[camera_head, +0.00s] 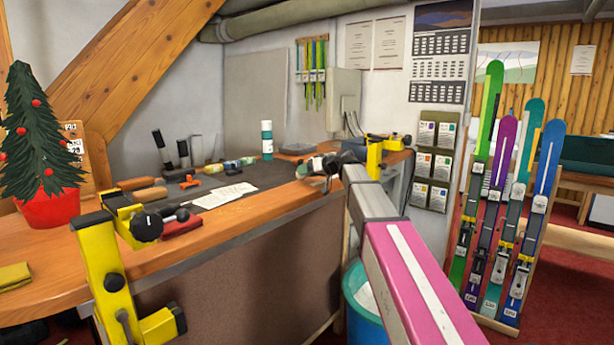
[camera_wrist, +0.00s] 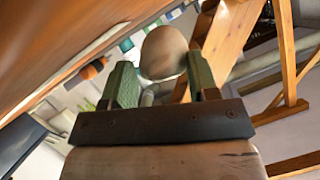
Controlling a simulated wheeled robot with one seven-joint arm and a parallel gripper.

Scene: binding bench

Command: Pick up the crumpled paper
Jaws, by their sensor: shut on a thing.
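In the head view I cannot clearly make out the paper or the gripper's fingertips.
The wooden bench (camera_head: 262,205) carries a yellow vise (camera_head: 103,265) at the left, another yellow vise (camera_head: 374,158), a white sheet (camera_head: 224,195) and tools. A teal bin (camera_head: 363,318) stands on the floor. Skis (camera_head: 497,180) stand in a rack at right.

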